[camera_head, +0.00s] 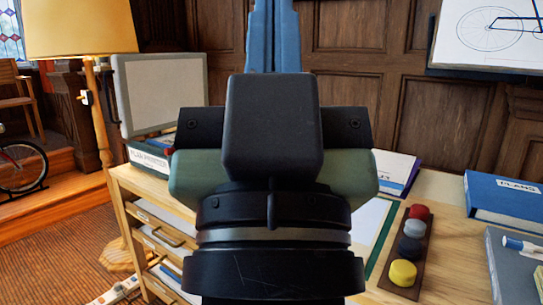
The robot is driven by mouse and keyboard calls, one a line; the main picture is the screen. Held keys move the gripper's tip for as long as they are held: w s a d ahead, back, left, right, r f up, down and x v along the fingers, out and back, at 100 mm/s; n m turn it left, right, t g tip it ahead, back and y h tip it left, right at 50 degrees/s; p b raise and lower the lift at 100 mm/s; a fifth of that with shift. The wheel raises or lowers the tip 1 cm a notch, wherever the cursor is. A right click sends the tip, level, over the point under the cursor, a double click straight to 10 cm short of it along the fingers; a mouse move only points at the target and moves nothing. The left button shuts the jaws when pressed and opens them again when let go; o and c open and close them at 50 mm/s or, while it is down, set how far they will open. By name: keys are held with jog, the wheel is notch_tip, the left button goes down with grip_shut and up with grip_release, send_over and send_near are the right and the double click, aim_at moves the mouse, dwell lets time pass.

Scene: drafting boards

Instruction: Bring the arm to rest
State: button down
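My gripper (273,36) is seen from behind in the head view, with its dark housing and wrist filling the middle of the picture. Its two blue fingers point up, away from the camera, against the wood panelling. They lie side by side with no gap that I can see, and nothing shows between them. The tips reach the top edge of the picture. The gripper is raised in front of the desk (440,192) and hides part of it.
On the desk at right are a dark tray (408,247) with several coloured round pieces, a blue binder (504,197) and a marker (523,246). A yellow-shaded lamp (80,28), a grey-framed board (163,92) and a wooden drawer unit (120,215) stand at left.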

notch_tip(320, 180, up, 31)
jog(key=p, duration=3)
jog(key=shift+s+p, duration=0.25)
jog(key=shift+p, duration=0.15)
jog(key=shift+a, duration=0.1)
